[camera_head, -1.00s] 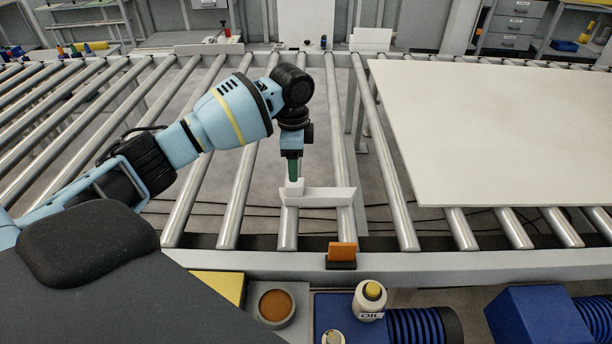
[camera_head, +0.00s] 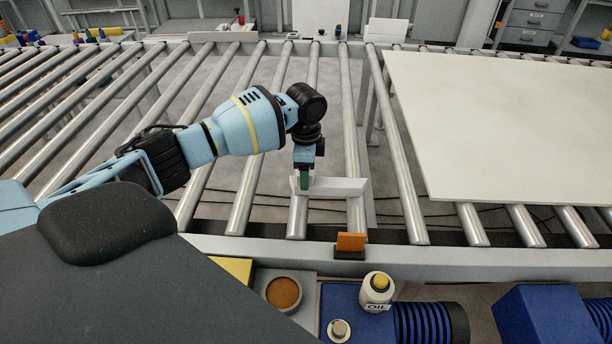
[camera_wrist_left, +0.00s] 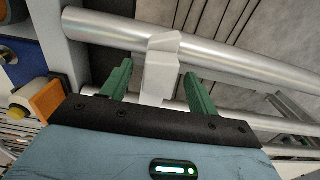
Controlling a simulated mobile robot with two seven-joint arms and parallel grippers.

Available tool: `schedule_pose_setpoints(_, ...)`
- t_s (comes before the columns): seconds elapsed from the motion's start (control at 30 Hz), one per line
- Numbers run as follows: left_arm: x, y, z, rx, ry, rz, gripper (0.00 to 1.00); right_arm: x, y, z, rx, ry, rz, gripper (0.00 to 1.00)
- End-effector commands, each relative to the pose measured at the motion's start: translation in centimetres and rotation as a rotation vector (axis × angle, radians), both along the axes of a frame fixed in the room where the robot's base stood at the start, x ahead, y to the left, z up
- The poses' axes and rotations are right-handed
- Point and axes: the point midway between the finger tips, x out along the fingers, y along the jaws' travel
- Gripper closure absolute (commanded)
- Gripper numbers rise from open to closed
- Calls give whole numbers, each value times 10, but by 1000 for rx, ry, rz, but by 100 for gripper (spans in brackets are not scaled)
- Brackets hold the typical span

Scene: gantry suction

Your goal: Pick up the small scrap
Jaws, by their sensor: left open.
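The small scrap is a pale grey, angular offcut (camera_head: 340,187) lying across the rollers near the front rail in the head view. It also shows in the left wrist view (camera_wrist_left: 160,68), between the two green fingers. My left gripper (camera_head: 304,181) points down at the scrap's left end, its fingertips overlapping it in the head view. In the left wrist view the left gripper (camera_wrist_left: 158,80) is open, with a finger on each side of the scrap and gaps visible. The far finger is hidden in the head view. My right gripper is not in view.
A large pale panel (camera_head: 500,130) lies on the rollers at the right. An orange block (camera_head: 351,242) sits on the front rail. An oil bottle (camera_head: 376,293) and a round brown-filled dish (camera_head: 284,293) stand in front. Bare rollers (camera_head: 120,110) extend left.

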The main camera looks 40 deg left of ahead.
Motion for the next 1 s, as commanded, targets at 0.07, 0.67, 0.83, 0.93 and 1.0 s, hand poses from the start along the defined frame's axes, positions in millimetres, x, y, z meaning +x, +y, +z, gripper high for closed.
schedule_pose_setpoints(0.07, 0, 0, -4, 1, 1, 0, 40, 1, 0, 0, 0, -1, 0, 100)
schedule_pose_setpoints(0.67, 0, 0, -4, 0, 0, 0, 89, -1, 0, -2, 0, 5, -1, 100)
schedule_pose_setpoints(0.83, 0, 0, -4, 0, 0, 0, 89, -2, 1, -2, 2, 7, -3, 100)
schedule_pose_setpoints(0.93, 0, 0, -3, 1, -1, 0, 89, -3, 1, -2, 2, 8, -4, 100)
schedule_pose_setpoints(1.0, 0, 0, -1, 0, -1, 0, 89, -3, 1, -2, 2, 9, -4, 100)
